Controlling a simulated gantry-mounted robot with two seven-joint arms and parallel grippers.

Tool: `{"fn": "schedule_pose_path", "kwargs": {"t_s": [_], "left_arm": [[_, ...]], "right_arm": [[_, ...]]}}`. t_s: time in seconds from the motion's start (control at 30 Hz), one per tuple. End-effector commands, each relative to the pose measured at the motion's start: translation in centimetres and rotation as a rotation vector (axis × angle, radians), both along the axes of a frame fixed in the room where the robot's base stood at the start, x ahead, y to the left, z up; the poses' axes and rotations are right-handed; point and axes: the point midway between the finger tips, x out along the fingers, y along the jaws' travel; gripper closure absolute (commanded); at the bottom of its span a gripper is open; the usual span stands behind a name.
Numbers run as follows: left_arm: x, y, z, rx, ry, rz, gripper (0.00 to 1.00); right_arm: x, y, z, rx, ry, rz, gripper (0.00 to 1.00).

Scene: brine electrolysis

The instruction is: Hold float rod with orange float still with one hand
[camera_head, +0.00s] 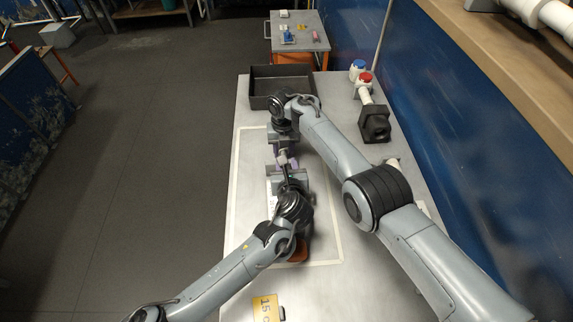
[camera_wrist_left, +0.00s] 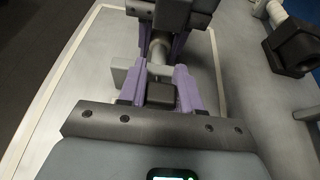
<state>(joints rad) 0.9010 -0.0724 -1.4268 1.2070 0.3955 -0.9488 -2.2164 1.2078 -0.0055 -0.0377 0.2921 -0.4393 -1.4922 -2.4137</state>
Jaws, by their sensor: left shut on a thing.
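My left gripper (camera_head: 287,168) reaches in from the lower left over the table. In the left wrist view its purple fingers (camera_wrist_left: 160,62) are shut on a pale grey rod-like piece (camera_wrist_left: 158,50), perhaps the float rod. My right gripper (camera_head: 282,146) comes in from the right, just beyond the left one, facing it; whether it is open or shut is unclear. An orange-brown patch (camera_head: 299,251) shows beneath my left wrist; I cannot tell if it is the orange float. Most of the held thing is hidden by the grippers.
A black open tray (camera_head: 262,99) stands at the table's far end. A red-capped bottle (camera_head: 365,79), a blue-capped bottle (camera_head: 357,66) and a black block-shaped device (camera_head: 375,123) stand at the right. A yellow label card (camera_head: 265,307) lies near the front.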

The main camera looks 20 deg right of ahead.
Motion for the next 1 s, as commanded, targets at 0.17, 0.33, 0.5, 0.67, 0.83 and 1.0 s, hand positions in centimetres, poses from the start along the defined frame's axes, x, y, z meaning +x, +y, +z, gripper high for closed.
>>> {"fn": "schedule_pose_path", "kwargs": {"t_s": [0.17,0.33,0.5,0.67,0.83,1.0], "left_arm": [[-2.7,0.7,0.3,0.001,-0.007,-0.007,1.0],[-6.8,1.7,0.4,-0.001,-0.008,-0.009,1.0],[-10.0,2.5,0.4,-0.002,-0.008,-0.01,1.0],[-11.3,3.0,0.2,-0.003,-0.003,-0.006,1.0],[-11.3,3.1,0.2,-0.004,-0.001,-0.003,1.0],[-11.3,3.1,0.2,-0.003,-0.001,-0.002,0.62]], "right_arm": [[0.0,-0.1,0.0,0.0,-0.001,-0.002,1.0],[0.0,-0.1,0.0,0.0,0.0,-0.002,1.0],[0.0,-0.1,0.0,0.0,0.0,-0.002,1.0],[0.0,-0.1,0.0,0.0,-0.001,-0.002,1.0],[0.0,-0.1,0.0,0.0,-0.001,-0.002,1.0],[0.0,-0.1,0.0,0.0,-0.001,-0.002,1.0]]}}
